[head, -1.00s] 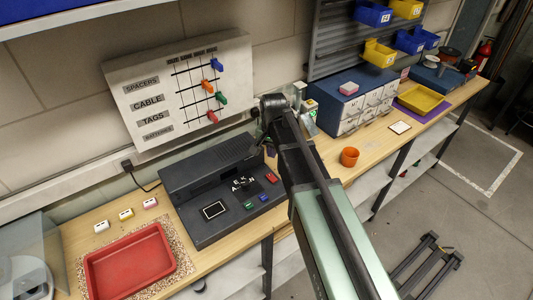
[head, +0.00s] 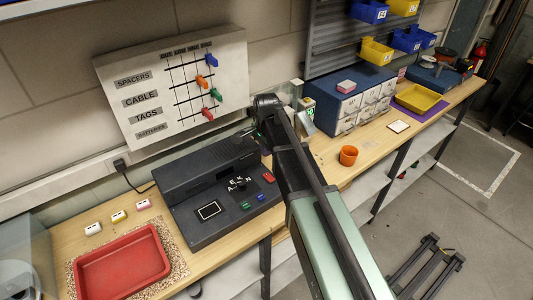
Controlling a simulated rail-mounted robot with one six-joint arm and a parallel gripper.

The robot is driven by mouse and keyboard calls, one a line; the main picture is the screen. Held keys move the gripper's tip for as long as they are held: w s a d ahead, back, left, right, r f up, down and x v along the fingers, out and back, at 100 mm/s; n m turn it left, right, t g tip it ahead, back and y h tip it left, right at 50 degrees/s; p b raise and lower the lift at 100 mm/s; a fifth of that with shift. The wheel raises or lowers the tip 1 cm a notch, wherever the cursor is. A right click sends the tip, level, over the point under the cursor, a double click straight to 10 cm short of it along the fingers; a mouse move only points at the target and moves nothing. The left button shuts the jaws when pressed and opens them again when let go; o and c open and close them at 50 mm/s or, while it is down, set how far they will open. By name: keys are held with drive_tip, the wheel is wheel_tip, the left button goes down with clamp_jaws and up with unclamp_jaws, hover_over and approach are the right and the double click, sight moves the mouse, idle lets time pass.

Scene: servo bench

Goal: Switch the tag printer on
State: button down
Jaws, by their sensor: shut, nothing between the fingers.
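The dark grey machine (head: 205,190) on the bench, which I take to be the tag printer, has a raised ribbed back part and a sloping front panel. The panel carries a framed dark window (head: 208,211), a dial with white letters around it (head: 240,183), and red (head: 268,178), blue (head: 262,197) and green (head: 245,205) buttons. I cannot tell which control is its power switch, or whether it is on. My gripper (head: 251,134) is shut and empty, small and mostly hidden by my arm, above the machine's back right end. My arm covers what lies just right of the machine.
A red tray (head: 122,262) lies on a speckled mat left of the machine, with three small blocks (head: 118,217) behind it. An orange cup (head: 348,155) and a blue-topped drawer cabinet (head: 352,98) stand to the right.

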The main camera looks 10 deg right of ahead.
sight(269, 176)
wheel_tip(269, 176, down, 10)
drive_tip(key=b, duration=0.8)
drive_tip(key=shift+r, duration=0.1)
drive_tip(key=shift+f+b, duration=0.35)
drive_tip(key=shift+b, duration=0.05)
drive_tip(key=shift+r, duration=0.2)
drive_tip(key=shift+s, duration=0.15)
drive_tip(key=shift+s+d+r+p, duration=0.3)
drive_tip(key=shift+s+p, duration=0.15)
drive_tip(key=shift+s, duration=0.1)
